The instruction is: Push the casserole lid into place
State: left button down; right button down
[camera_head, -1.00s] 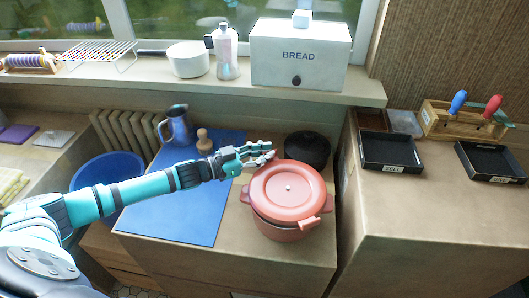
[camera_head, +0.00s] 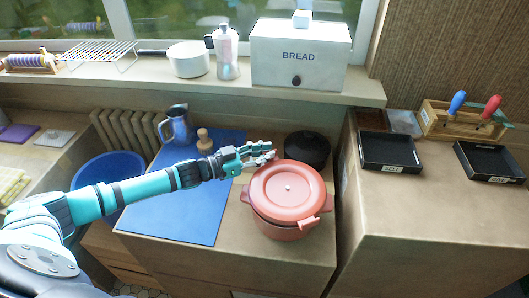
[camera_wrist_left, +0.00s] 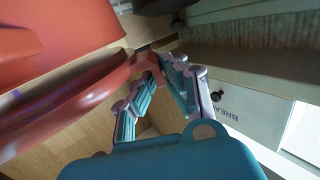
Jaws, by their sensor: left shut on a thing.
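The red casserole (camera_head: 285,234) stands on the wooden counter, and its round red lid (camera_head: 287,205) with a pale centre knob lies over its top. A lid tab sticks out at the front right. The lid's rim overhangs the pot, and I cannot tell whether it is fully seated. My left gripper (camera_head: 268,153) is at the lid's back left edge. In the left wrist view the gripper (camera_wrist_left: 162,68) is shut on a red tab of the lid (camera_wrist_left: 75,110); the pot wall (camera_wrist_left: 55,35) shows beside it with a dark gap between them. My right gripper is not in view.
A black pot (camera_head: 307,149) stands just behind the casserole. A blue mat (camera_head: 200,215) lies to the left, with a metal jug (camera_head: 178,127) and wooden pestle-like thing (camera_head: 205,141) at its back. A higher counter (camera_head: 425,230) with black trays (camera_head: 390,150) rises at the right.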

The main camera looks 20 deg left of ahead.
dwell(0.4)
pick_arm(q)
jog(key=shift+f+b, duration=0.5)
jog(key=shift+f, duration=0.45)
dwell(0.6)
jog(key=c, duration=1.4)
grip_release()
jog(key=shift+o, duration=0.2)
jog(key=shift+s+a, duration=0.1)
jog(key=p+v, duration=0.2)
jog(key=v, duration=0.2)
jog(key=shift+s+a, duration=0.25)
